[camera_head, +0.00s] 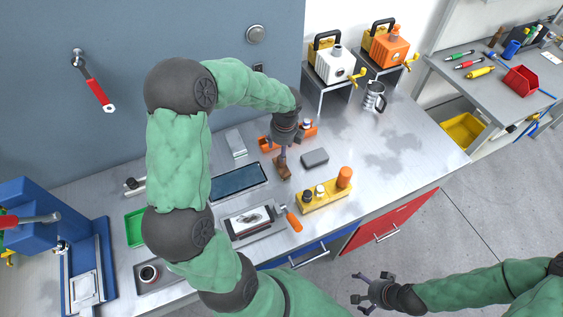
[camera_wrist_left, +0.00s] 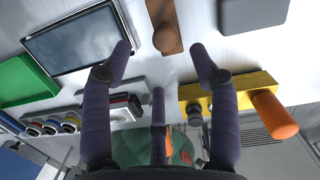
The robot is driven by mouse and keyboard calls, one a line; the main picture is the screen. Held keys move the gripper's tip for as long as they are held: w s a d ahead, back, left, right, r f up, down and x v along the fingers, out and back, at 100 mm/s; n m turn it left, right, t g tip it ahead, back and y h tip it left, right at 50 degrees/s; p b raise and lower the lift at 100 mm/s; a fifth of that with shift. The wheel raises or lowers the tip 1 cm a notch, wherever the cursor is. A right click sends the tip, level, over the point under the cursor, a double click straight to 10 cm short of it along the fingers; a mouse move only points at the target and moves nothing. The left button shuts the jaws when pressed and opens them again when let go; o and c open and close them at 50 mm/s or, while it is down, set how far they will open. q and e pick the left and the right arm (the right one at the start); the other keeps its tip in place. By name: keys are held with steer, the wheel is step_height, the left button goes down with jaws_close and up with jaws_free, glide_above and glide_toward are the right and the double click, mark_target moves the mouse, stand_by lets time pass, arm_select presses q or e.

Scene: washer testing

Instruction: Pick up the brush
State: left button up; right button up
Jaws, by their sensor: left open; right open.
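The brush looks to be the small brown wooden piece (camera_head: 283,170) lying on the metal workbench. In the left wrist view the brown piece (camera_wrist_left: 165,26) is at the top middle, beyond the fingertips and cut off by the frame edge. No bristles can be made out. My left gripper (camera_head: 281,152) points down just above it. In the wrist view its fingers (camera_wrist_left: 160,66) are spread with nothing between them. My right gripper (camera_head: 364,289) is open and empty at lower right, in front of the bench.
Around the brown piece are a grey block (camera_head: 315,158), a yellow holder (camera_head: 325,200) with bottles, a dark-screened tablet (camera_head: 238,182) and an orange tray (camera_head: 267,143). An orange-handled tool (camera_head: 293,219) lies in front. The bench's right side is mostly clear.

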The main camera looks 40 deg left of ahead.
mark_target(282, 164)
arm_select(q)
steer(key=f, duration=0.4)
steer(key=shift+w+a+f+b, duration=0.15)
steer(key=shift+a+b, duration=0.1)
steer(key=shift+b, duration=0.15)
steer(key=f, duration=0.1)
steer(key=f+b, duration=0.1)
steer(key=f, duration=0.3)
steer(key=shift+w, duration=0.25)
jaws_close()
